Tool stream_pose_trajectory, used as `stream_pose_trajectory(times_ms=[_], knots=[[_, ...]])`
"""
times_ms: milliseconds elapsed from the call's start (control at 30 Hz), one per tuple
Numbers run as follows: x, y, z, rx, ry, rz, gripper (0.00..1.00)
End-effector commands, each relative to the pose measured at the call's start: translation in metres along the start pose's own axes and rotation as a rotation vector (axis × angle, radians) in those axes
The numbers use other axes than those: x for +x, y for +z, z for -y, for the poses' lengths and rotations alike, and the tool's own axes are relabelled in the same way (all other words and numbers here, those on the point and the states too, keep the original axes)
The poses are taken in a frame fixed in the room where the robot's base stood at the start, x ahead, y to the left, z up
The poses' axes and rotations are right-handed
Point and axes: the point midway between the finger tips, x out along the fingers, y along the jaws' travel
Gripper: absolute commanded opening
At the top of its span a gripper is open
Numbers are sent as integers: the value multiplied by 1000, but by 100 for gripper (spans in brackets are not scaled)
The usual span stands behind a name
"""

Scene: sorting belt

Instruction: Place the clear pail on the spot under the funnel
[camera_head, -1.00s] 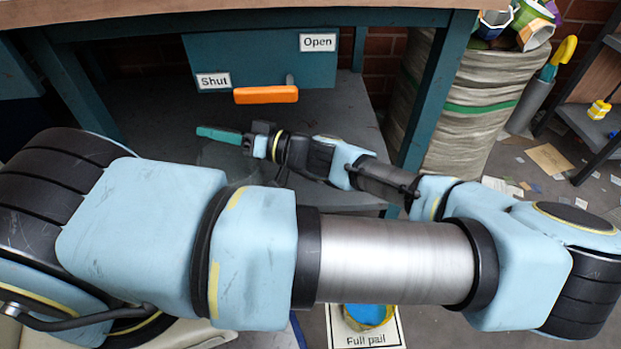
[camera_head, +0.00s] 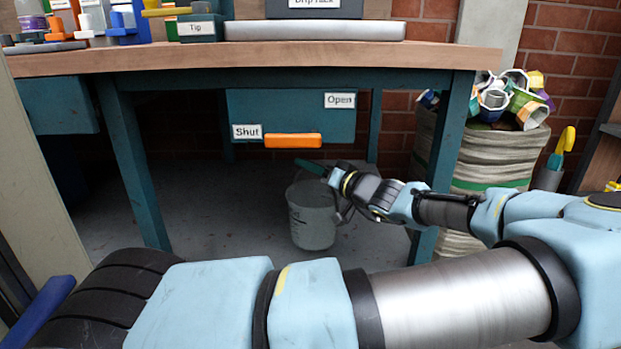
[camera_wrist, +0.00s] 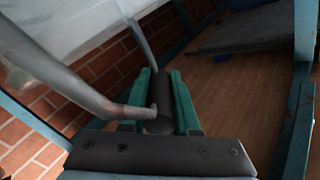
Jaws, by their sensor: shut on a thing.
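The clear pail (camera_head: 312,222) is a grey see-through bucket, upright under the workbench, below the orange lever. My gripper (camera_head: 312,167) is above its rim, with the jaws shut on the pail's handle. In the wrist view the green jaws (camera_wrist: 165,98) close around the dark grip of the handle (camera_wrist: 62,78), and the translucent pail wall (camera_wrist: 65,25) fills the upper left. I cannot tell whether the pail's base touches the floor. I cannot make out the funnel or the spot under it.
The orange lever (camera_head: 293,140) sits on a teal panel (camera_head: 290,112) labelled Shut and Open, at the Shut side. Teal bench legs (camera_head: 135,165) stand on either side. A full waste sack (camera_head: 478,160) stands at the right. The grey floor left of the pail is clear.

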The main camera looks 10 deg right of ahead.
Motion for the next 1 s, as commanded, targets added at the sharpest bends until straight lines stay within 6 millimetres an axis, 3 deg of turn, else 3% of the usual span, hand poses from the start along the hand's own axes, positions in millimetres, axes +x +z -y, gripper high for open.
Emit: stream_pose_trajectory(times_ms=[200,500,700,1000], knots=[[34,-16,-28,-1,-1,1,0],[50,-26,-41,-2,-1,1,0],[49,2,-60,2,0,0,0],[48,2,-60,0,0,-1,0]])
